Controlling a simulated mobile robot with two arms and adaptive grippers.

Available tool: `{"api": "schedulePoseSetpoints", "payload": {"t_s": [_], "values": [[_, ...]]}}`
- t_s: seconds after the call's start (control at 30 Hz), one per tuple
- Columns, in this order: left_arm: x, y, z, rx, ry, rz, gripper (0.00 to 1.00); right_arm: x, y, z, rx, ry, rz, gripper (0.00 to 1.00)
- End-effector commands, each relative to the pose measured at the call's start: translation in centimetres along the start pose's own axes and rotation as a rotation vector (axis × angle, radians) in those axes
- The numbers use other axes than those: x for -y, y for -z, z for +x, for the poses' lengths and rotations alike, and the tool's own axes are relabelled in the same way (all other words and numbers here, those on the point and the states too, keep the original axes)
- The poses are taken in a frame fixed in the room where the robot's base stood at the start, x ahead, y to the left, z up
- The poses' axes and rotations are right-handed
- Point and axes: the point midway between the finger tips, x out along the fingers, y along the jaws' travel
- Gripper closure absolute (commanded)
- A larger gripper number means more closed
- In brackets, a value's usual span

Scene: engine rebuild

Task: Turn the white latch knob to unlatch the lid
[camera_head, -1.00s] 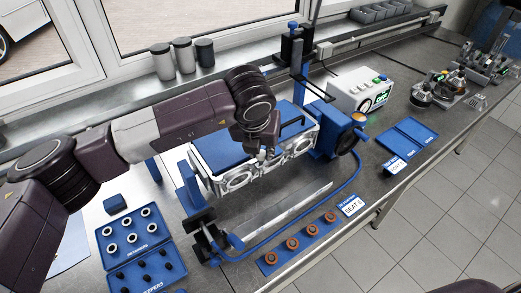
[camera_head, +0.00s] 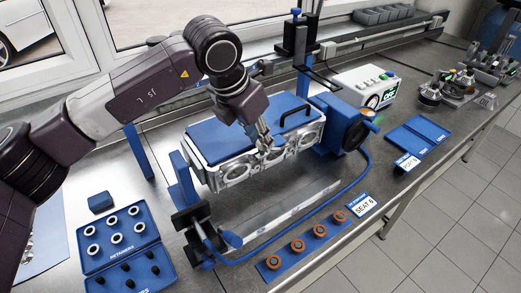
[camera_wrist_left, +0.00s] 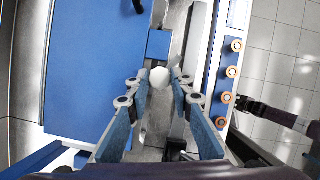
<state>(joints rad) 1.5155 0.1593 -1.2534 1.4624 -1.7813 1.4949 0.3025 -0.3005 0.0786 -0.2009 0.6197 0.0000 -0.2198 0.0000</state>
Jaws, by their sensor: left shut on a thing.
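The blue lid (camera_head: 235,128) with a black handle (camera_head: 297,117) lies flat on the box with round white-metal ports along its front. The lid also fills the left of the left wrist view (camera_wrist_left: 85,65). My left gripper (camera_head: 266,146) reaches down at the box's front edge. In the left wrist view the white latch knob (camera_wrist_left: 160,76) sits between the fingertips of my left gripper (camera_wrist_left: 161,82), which are shut on it. In the head view the fingers hide most of the knob. A dark arm, apparently my right one (camera_wrist_left: 275,117), shows small; its gripper is unclear.
A blue strip (camera_head: 271,263) with several orange-brown rings lies in front. A blue retainers tray (camera_head: 108,259) is at left. A blue hose (camera_head: 353,185) curves around the front. A control box (camera_head: 362,87) stands behind right.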

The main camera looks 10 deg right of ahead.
Motion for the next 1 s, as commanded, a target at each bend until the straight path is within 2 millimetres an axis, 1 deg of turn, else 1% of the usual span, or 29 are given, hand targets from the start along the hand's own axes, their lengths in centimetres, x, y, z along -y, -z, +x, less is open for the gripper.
{"api": "schedulePoseSetpoints", "payload": {"t_s": [0.03, 0.1, 0.37, 0.7, 1.0], "values": [[-0.2, 0.1, 0.3, 0.003, 0.015, 0.036, 1.0, 0.1, 0.0, 0.9, -0.001, 0.001, 0.0, 0.6], [-0.2, 0.1, 0.3, 0.002, 0.041, 0.098, 1.0, 0.1, -0.1, 1.4, -0.001, 0.001, 0.0, 0.6], [-0.4, -0.2, 0.0, 0.002, 0.137, 0.325, 1.0, 0.1, -0.1, 2.0, -0.002, 0.001, 0.0, 0.6], [-0.6, -0.4, -0.2, 0.0, 0.257, 0.616, 1.0, 0.1, 0.0, 1.2, -0.002, 0.0, 0.001, 0.6], [-0.7, -0.5, -0.1, -0.001, 0.338, 0.817, 1.0, -0.1, 0.1, 0.1, -0.001, -0.001, 0.001, 0.6]]}}
